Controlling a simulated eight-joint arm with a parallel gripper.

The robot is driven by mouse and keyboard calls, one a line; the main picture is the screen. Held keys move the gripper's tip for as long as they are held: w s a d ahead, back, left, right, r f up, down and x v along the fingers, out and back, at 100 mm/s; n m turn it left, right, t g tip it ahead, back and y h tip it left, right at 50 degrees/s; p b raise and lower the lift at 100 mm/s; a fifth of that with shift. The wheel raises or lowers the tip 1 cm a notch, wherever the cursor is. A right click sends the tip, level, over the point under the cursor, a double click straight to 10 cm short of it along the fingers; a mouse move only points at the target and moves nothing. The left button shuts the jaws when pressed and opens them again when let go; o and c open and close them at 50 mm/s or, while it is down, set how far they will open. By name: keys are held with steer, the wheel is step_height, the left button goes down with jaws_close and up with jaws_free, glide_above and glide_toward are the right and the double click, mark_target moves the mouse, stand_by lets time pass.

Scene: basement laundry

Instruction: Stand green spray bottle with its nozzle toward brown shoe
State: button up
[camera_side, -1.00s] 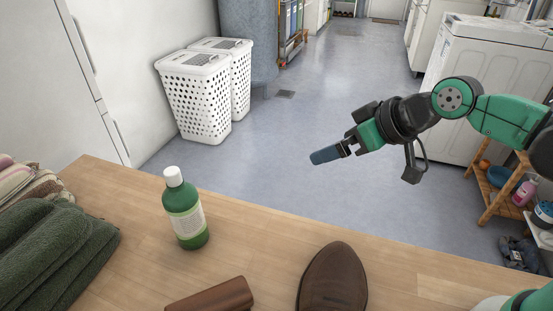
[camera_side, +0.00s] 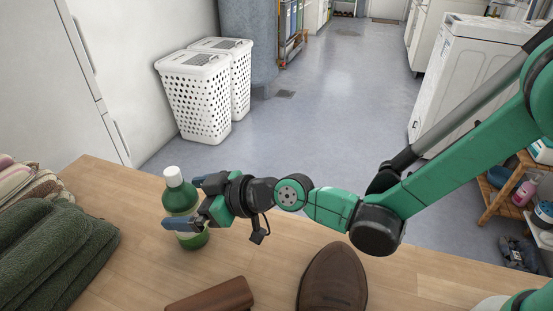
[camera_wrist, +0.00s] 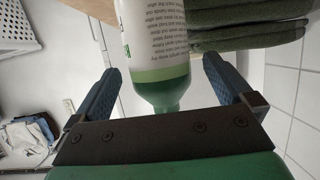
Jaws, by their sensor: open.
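The green bottle (camera_side: 181,196) stands upright on the wooden table, with a white cap and a pale label. No spray nozzle can be made out on it. My gripper (camera_side: 183,203) is open at the bottle, one blue finger on its far side and one across its near side. In the wrist view the bottle (camera_wrist: 155,50) shows its printed label and green shoulder between the spread fingers (camera_wrist: 164,88); gaps show beside it, and its top is hidden. The brown shoe (camera_side: 333,284) lies at the near table edge, right of the bottle, partly cut off.
A brown case-like object (camera_side: 212,298) lies between bottle and shoe at the near edge. Folded dark green towels (camera_side: 55,255) are stacked at the left. Bare tabletop (camera_side: 265,245) lies between bottle and shoe. White hampers (camera_side: 200,95) stand on the floor beyond.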

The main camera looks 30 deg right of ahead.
steer(key=shift+x, duration=1.1)
steer(key=shift+c, duration=0.2)
jaws_close()
steer(key=shift+r, duration=0.1)
